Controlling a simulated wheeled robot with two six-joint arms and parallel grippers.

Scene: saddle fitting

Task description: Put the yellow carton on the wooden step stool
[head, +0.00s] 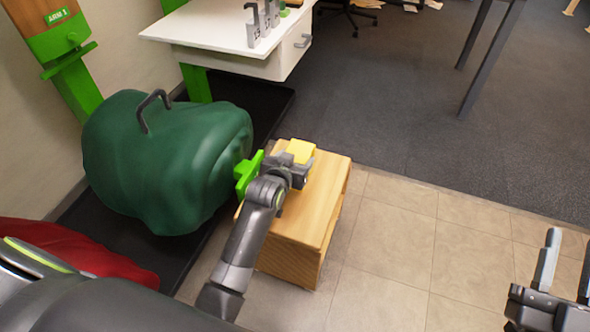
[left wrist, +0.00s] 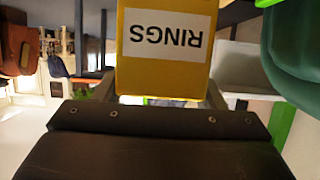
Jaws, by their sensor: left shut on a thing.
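The yellow carton (head: 300,150) is in my left gripper (head: 298,164), which is shut on it. In the head view it shows over the far part of the wooden step stool (head: 323,200); I cannot tell whether it touches the top. In the left wrist view the yellow carton (left wrist: 166,78) fills the space between the fingers, with a white RINGS label upside down. My left forearm and wrist hide part of the stool's left side. My right gripper (head: 566,268) is open and empty at the lower right, well away from the stool.
A large dark green bundle (head: 165,165) with a handle stands left of the stool on a black tray (head: 268,108). A white desk (head: 225,35) is behind. A red thing (head: 75,250) lies at lower left. Tiled floor (head: 400,240) right of the stool is clear.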

